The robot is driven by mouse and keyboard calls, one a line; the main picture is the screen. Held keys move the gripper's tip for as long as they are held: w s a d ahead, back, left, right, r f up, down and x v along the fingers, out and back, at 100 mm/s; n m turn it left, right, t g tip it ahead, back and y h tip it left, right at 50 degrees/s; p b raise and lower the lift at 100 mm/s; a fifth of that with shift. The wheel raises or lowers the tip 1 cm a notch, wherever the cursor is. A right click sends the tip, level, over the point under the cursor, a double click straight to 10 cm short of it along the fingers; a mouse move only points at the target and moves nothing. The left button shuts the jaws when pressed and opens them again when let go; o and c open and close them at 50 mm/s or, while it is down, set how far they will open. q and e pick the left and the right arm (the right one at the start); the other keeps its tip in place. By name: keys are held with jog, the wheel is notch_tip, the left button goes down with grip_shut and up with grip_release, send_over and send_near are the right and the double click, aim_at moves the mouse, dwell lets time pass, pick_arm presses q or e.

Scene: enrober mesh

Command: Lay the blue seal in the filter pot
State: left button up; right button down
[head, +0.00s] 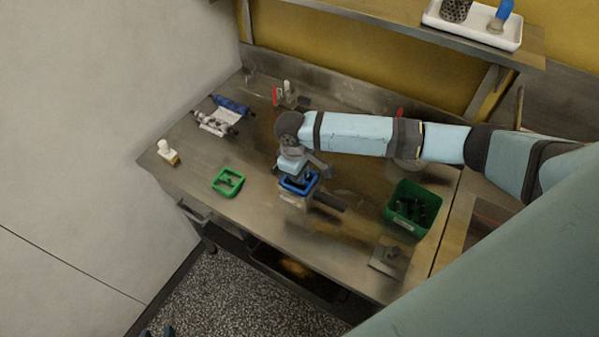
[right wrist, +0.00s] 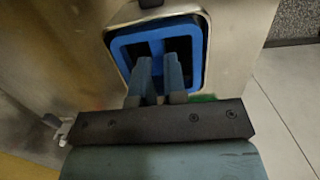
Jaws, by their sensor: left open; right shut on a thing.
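The blue seal (head: 297,191) is a square frame with a bar across its middle. It is at the mouth of the metal filter pot (head: 292,201), which has a dark handle pointing right. My right gripper (head: 297,177) is above the pot, shut on the seal. In the right wrist view, the fingers (right wrist: 160,78) pinch the bar of the seal (right wrist: 196,50), and the pot's pale rim (right wrist: 207,22) surrounds the blue frame. I cannot tell how deep it sits. My left gripper (head: 157,332) barely shows at the bottom edge, open and away from the bench.
A green bin (head: 407,226) with dark pieces stands to the right. A white-knobbed stamp (head: 167,152), a roller device (head: 219,118) and a shelf tray (head: 478,33) are further off. The front bench between green seal and pot is clear.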

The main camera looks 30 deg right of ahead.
jog(key=shift+f, duration=0.6)
dwell(0.7)
jog(key=c, duration=1.1)
grip_release()
jog(key=shift+r+p, duration=0.6)
jog(key=shift+r, duration=2.9)
